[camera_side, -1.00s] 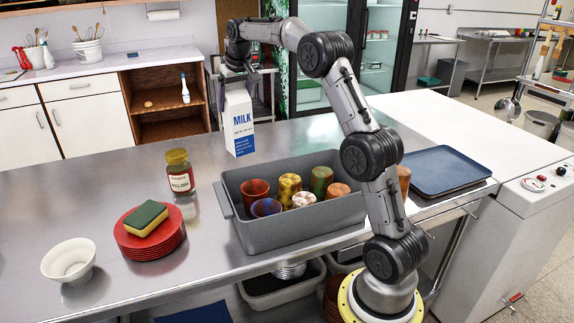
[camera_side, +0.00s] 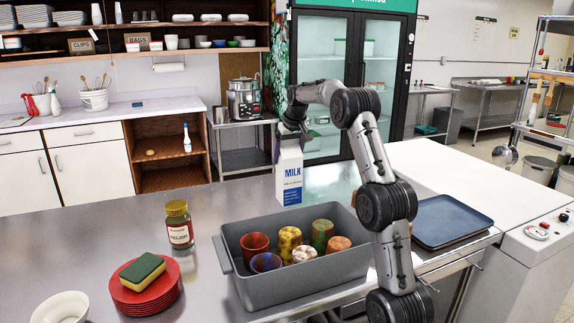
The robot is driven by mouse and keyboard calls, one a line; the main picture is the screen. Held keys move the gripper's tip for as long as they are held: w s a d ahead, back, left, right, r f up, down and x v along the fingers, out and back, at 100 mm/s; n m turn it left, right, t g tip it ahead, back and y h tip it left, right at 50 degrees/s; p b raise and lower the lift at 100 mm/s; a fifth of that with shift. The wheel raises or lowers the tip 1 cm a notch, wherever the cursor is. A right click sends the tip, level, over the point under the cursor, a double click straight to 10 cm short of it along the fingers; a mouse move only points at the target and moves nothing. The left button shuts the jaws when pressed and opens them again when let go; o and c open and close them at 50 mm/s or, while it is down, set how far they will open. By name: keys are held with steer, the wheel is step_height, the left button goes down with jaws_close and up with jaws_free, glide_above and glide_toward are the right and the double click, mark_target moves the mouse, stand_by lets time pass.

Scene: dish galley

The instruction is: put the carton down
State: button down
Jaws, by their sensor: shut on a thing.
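A white and blue milk carton (camera_side: 289,178) is upright just behind the grey bin, left of the bin's middle. My gripper (camera_side: 290,149) points down and is shut on the top of the carton. The carton's base shows just above the line of the bin's back rim. I cannot tell whether the base touches the steel counter (camera_side: 125,236) or hangs a little above it.
The grey bin (camera_side: 308,287) holds several coloured cups. A relish jar (camera_side: 179,226) and red plates (camera_side: 146,297) with a sponge (camera_side: 142,269) stand left; a white bowl (camera_side: 62,308) is front left. A blue tray (camera_side: 452,222) lies right.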

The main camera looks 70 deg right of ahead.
mark_target(287, 173)
steer(key=shift+w+f, duration=0.1)
steer(key=shift+f, duration=2.95)
jaws_free()
steer(key=shift+f, duration=0.25)
